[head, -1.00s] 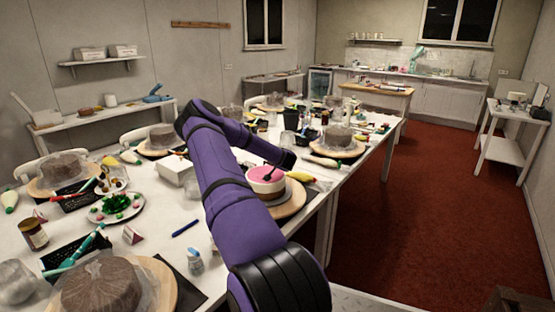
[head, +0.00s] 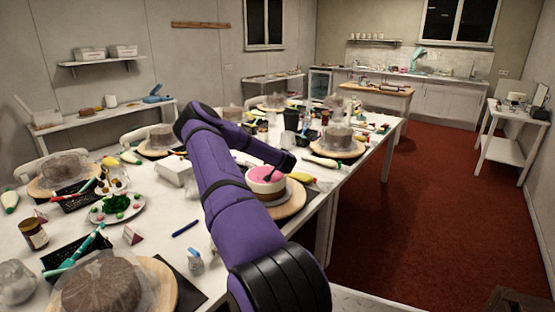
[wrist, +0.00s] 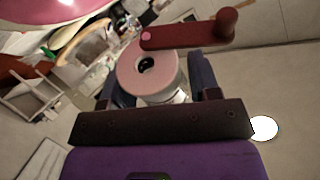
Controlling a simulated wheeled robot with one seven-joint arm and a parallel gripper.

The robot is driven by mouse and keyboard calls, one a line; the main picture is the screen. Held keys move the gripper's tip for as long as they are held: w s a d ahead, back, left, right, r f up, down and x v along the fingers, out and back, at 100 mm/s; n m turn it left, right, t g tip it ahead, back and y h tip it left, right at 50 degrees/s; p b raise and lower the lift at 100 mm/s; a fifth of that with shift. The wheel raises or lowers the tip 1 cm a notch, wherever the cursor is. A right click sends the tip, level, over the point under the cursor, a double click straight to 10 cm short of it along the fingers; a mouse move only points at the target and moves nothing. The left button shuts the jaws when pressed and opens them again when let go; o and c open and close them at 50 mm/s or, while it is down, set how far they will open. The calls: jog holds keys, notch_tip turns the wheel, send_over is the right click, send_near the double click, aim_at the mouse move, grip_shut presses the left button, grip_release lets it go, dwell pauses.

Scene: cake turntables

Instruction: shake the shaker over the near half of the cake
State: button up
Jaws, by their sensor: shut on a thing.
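The shaker's height above the cake is unclear.
A dark red bar with a round knob (wrist: 190,35) shows beyond the shaker in the wrist view. A wrapped brown cake (head: 103,286), a plate with green and pink pieces (head: 117,208) and a blue pen (head: 185,228) crowd the white table. Red floor (head: 430,215) is open to the right.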

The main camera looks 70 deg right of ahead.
jog(key=shift+d+r, duration=0.4)
jog(key=shift+d, duration=0.05)
jog(key=shift+a+f, duration=0.35)
jog(key=shift+a, duration=0.1)
jog(key=shift+s, duration=0.15)
jog(key=shift+a+h, duration=0.1)
jog(key=shift+h, duration=0.2)
